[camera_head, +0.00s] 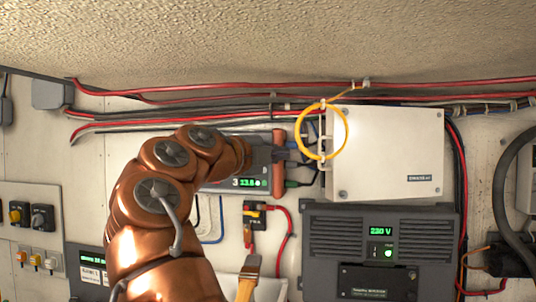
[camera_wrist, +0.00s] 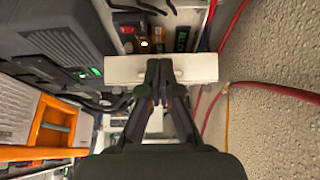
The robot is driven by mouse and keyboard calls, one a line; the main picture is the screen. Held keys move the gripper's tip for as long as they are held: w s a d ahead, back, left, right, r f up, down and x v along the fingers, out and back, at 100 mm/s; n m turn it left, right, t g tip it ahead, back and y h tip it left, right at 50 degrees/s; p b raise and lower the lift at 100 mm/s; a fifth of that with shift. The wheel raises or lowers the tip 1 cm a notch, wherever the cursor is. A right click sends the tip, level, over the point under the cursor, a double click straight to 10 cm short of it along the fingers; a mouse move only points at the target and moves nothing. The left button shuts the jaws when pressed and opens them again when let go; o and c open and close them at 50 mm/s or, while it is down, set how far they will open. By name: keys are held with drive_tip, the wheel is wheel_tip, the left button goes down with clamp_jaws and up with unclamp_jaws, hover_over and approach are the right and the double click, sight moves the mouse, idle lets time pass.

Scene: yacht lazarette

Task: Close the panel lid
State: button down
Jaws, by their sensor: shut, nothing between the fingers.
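The panel lid (camera_head: 385,152) is the pale front of a white box on the wall, right of centre in the head view, with a small dark label. I cannot tell how far it stands open. A pale handle (camera_head: 323,142) is on its left side. My gripper (camera_head: 308,153) is at that left side, its dark fingers partly hidden by my arm and a yellow ring. In the wrist view my gripper (camera_wrist: 158,64) is shut and empty, its fingertips overlapping a white bar-shaped part (camera_wrist: 194,68). I cannot tell whether they touch it.
The yellow ring (camera_head: 301,133) hangs from the cables in front of the lid's left edge. Red and black cables (camera_head: 230,90) run above. A dark inverter (camera_head: 380,242) reading 230 V is just below. A yellow-handled brush (camera_head: 247,282) is at the bottom.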

drive_tip(key=shift+a+r, duration=0.15)
drive_tip(key=shift+r, duration=0.15)
drive_tip(key=shift+w+a+f, duration=0.15)
drive_tip(key=shift+w+a, duration=0.05)
drive_tip(key=shift+a, duration=0.3)
drive_tip(key=shift+w+a+f, duration=0.1)
drive_tip(key=shift+w+a, duration=0.05)
drive_tip(key=shift+a, duration=0.3)
